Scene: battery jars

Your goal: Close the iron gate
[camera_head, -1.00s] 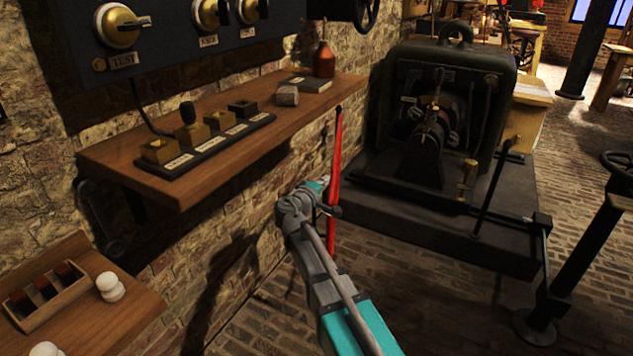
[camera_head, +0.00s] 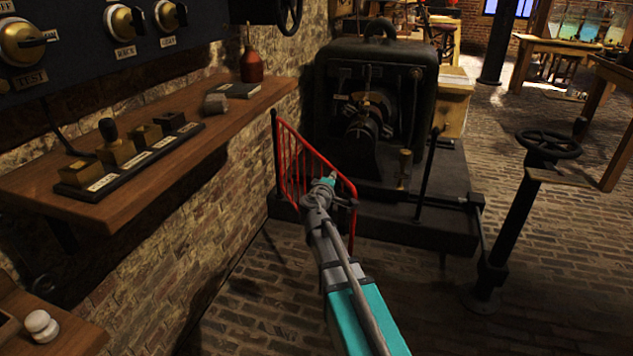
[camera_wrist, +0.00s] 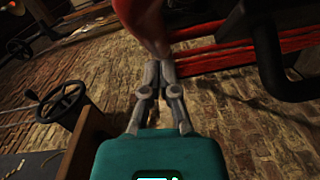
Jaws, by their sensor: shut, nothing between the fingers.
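The iron gate (camera_head: 316,152) is red and barred, with a sloping top rail. In the head view it stands between the brick wall's shelf and the black machine, seen at an angle. Its left post is near the wall side and its right end is beside my gripper (camera_head: 331,181). My gripper is shut and empty, close to or touching the gate's right part; I cannot tell contact for sure. In the wrist view, red gate bars (camera_wrist: 215,62) cross just beyond the fingertips (camera_wrist: 157,68), and a blurred red part lies very near them.
The black machine (camera_head: 370,110) on its dark plinth stands behind the gate. A wooden shelf (camera_head: 150,180) with switches juts from the wall at left. A post with a handwheel (camera_head: 548,145) stands at right. Brick floor (camera_head: 420,300) is open in front.

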